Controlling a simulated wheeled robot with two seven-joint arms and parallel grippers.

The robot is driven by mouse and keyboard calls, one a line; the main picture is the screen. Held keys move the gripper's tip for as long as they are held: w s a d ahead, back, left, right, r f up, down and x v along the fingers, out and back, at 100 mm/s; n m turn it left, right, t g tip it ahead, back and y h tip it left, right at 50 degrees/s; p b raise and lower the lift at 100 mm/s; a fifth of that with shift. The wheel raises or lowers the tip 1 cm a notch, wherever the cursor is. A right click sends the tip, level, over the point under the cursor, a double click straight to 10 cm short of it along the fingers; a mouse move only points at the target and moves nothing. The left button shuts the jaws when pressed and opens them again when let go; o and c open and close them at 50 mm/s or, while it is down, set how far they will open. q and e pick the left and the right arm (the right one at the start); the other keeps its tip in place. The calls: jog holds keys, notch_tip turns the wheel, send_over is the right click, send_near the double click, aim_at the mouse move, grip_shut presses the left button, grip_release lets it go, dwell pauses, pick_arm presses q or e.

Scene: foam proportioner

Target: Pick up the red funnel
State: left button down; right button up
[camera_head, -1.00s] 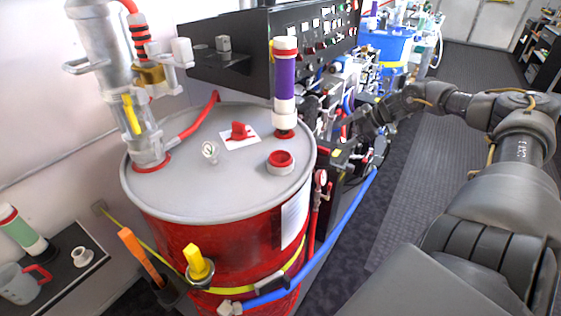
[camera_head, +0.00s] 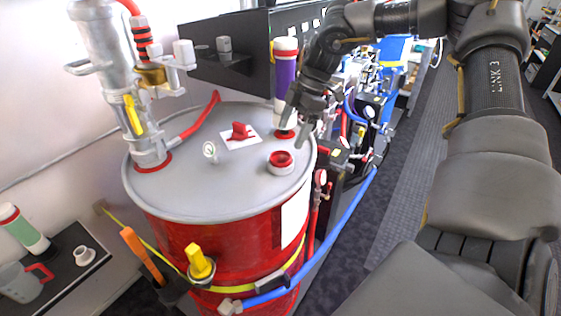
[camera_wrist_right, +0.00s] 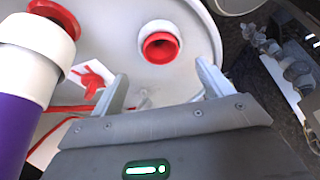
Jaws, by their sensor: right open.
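A round, hollow red piece, which looks like the red funnel (camera_head: 281,158), sits in a white collar on the drum's grey lid. In the right wrist view the funnel (camera_wrist_right: 161,47) lies ahead of and between the fingers, apart from them. My right gripper (camera_head: 297,125) is open and empty above the lid's right edge, beside the purple tube. Its two fingers (camera_wrist_right: 163,78) are spread in the wrist view. How deep the funnel reaches into the collar is hidden. My left gripper is not in view.
A purple and white tube (camera_head: 285,85) stands upright close to my right gripper. A white card (camera_head: 228,143) with a red knob-like part (camera_head: 240,131) lies on the lid. The lid's front (camera_head: 215,195) is clear.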

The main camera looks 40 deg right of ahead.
aim_at(281, 157)
jog(key=shift+w+a+f, duration=0.1)
jog(key=shift+a+f, duration=0.1)
jog(key=shift+f, duration=0.45)
jog(key=shift+a+f, duration=0.1)
jog(key=shift+f, duration=0.05)
jog(key=p+x, duration=0.2)
jog(key=x, duration=0.2)
jog(key=shift+a+f, duration=0.1)
jog(key=shift+f, duration=0.05)
jog(key=shift+a+f, duration=0.1)
jog(key=shift+f, duration=0.15)
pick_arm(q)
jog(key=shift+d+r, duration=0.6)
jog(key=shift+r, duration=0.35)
pick_arm(e)
jog(key=c, duration=1.1)
